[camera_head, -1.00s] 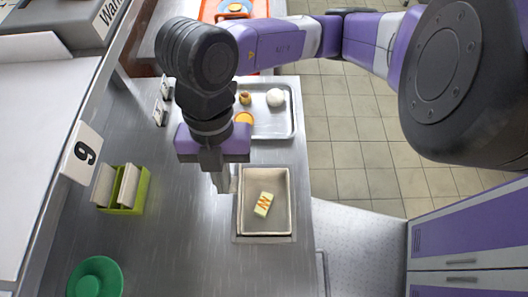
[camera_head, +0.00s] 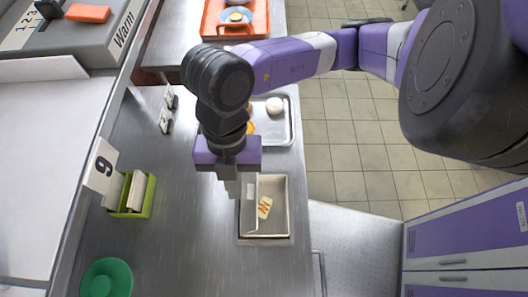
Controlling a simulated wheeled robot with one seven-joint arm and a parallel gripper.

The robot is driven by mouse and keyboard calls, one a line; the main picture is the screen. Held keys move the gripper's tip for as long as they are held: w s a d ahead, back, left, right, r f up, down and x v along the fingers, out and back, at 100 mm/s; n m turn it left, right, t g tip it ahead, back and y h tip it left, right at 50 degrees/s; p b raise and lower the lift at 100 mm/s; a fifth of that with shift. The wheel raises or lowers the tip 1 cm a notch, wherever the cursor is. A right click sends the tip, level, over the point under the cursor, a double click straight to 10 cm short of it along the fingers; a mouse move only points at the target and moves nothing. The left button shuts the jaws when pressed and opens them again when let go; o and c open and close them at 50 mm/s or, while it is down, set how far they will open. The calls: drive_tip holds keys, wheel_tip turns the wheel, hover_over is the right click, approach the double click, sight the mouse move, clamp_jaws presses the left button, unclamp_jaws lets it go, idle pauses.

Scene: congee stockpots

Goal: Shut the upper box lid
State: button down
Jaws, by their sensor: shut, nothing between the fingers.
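An open grey-beige box (camera_head: 266,237) sits on the steel counter. A cream block with orange marks (camera_head: 264,208) lies inside it. A pale upright panel with a small label, apparently the lid (camera_head: 249,214), stands along the box's left side and leans over part of the inside. My gripper (camera_head: 238,188) is shut and empty, pointing down at the left side of this panel near its far end. It looks close to or against the panel; I cannot tell whether they touch. My wrist hides part of the area beyond the box.
A metal tray (camera_head: 291,126) with food items lies beyond the box, partly behind my arm. A green holder with cards (camera_head: 134,210) and a green bowl (camera_head: 107,278) stand at the left. The counter (camera_head: 185,225) between them and the box is clear.

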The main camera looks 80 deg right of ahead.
idle(0.5)
wheel_tip(320, 180, up, 8)
drive_tip(key=p, duration=0.7)
idle(0.6)
